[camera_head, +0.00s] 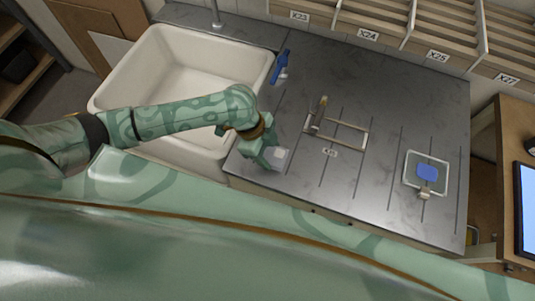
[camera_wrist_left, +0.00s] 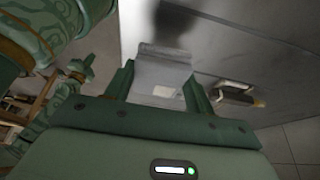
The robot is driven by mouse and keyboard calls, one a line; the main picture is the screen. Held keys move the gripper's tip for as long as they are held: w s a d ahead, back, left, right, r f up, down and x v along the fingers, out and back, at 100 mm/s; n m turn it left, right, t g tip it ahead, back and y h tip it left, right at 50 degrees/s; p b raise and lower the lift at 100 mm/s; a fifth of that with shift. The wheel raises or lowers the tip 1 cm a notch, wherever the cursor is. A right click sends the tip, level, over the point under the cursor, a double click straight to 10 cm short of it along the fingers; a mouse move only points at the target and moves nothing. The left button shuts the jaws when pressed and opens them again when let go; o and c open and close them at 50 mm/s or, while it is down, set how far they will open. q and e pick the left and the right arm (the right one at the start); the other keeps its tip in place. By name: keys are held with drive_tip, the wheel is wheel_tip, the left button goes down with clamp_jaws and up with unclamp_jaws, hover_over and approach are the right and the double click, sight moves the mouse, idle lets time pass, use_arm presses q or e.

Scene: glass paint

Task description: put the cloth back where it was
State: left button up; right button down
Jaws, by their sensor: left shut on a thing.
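My left gripper (camera_head: 268,160) is over the front left part of the grey worktop, just right of the sink. It is shut on a small pale grey cloth (camera_head: 281,158). In the left wrist view the cloth (camera_wrist_left: 163,72) stands up between the fingers of the left gripper (camera_wrist_left: 158,88), with a lighter patch at its lower part. I cannot tell whether its edge touches the worktop. My right gripper is not in view.
A white sink (camera_head: 125,75) lies at the left. A clear tray (camera_head: 412,183) with a blue piece (camera_head: 428,172) is at the right. Labelled shelves (camera_head: 375,22) line the back.

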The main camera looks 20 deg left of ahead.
use_arm(q)
drive_tip(key=shift+w+f, duration=0.2)
drive_tip(key=shift+f, duration=0.15)
drive_tip(key=f, duration=0.3)
drive_tip(key=shift+w+a+f+b, duration=0.25)
drive_tip(key=shift+a+f+b, duration=0.05)
drive_tip(key=shift+f+b, duration=0.1)
drive_tip(key=shift+r, duration=0.15)
drive_tip(key=o, duration=0.9)
drive_tip(key=p+v, duration=0.2)
drive_tip(key=v, duration=1)
